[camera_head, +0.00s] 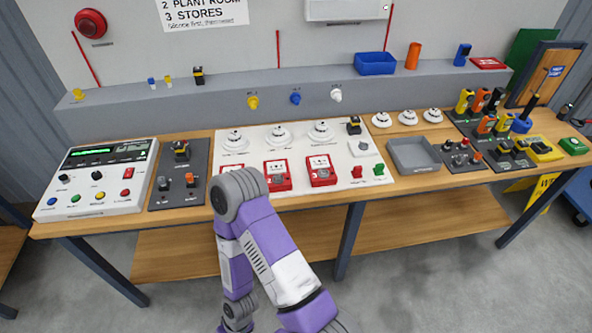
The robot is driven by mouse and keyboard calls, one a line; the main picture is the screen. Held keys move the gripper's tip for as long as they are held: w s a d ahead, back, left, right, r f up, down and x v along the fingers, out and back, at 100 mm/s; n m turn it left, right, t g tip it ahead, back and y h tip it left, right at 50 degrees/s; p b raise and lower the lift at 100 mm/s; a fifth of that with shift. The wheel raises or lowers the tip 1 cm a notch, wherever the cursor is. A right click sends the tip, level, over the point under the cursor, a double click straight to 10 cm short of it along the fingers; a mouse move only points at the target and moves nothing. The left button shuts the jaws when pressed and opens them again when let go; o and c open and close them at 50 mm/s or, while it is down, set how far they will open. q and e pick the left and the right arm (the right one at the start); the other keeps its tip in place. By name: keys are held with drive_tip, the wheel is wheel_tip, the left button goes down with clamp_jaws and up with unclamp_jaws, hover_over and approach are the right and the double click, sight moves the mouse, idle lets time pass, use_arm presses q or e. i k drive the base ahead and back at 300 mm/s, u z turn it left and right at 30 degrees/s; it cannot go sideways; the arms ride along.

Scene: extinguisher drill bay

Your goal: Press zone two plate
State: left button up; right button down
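Three red call-point boxes with pale front plates stand in a row on a white board (340,147). The left box (231,168) is partly hidden behind my arm, the middle box (278,175) is just right of my arm's raised joint, and the right box (321,170) is fully clear. Their zone labels are too small to read; the middle one is second in the row. A purple and white arm of mine rises from the bottom and bends in front of the table edge. Neither gripper shows in the picture.
A white control panel (97,180) and a dark switch board (180,172) are at left. Round white detectors (279,137) sit behind the boxes. A grey tray (413,155) and several coloured handheld devices are at right. The wooden front edge (400,186) is mostly clear.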

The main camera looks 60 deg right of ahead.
sight(279, 168)
drive_tip(key=z, duration=0.95)
drive_tip(key=i, duration=0.15)
drive_tip(key=z, duration=0.15)
